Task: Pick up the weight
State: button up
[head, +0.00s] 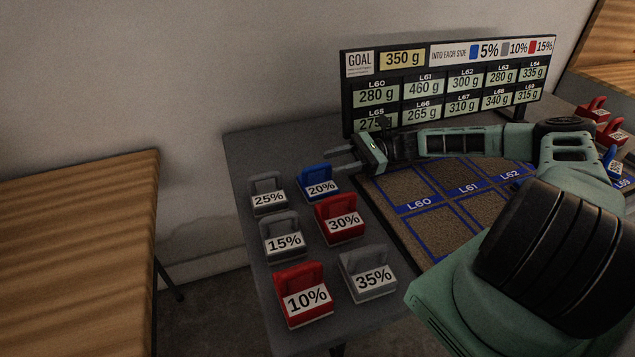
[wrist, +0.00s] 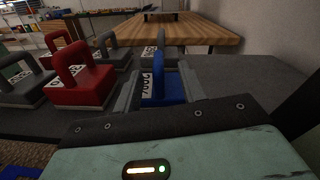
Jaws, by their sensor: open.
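Several block weights with handles and percent labels stand on a dark grey table. The blue weight labelled 20% (head: 319,184) is at the back of this group, closest to my gripper (head: 343,159). My gripper is open, its two fingers pointing left near the blue weight's handle. In the wrist view, the blue weight (wrist: 158,88) shows between the two open fingers, with its handle upright. I cannot tell whether a finger touches it. The red 30% weight (head: 338,220) and grey 25% weight (head: 268,194) stand nearby.
Grey 15% (head: 283,240), red 10% (head: 303,297) and grey 35% (head: 367,276) weights stand toward the front. A blue-lined grid mat (head: 415,190) lies to the right, below a goal board (head: 398,63). A wooden table (head: 80,230) stands left across a gap.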

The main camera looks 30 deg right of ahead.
aim_at(321, 166)
jog(key=a, duration=0.4)
jog(key=shift+w+a+p, duration=0.25)
jog(key=shift+a+p, duration=0.15)
grip_shut()
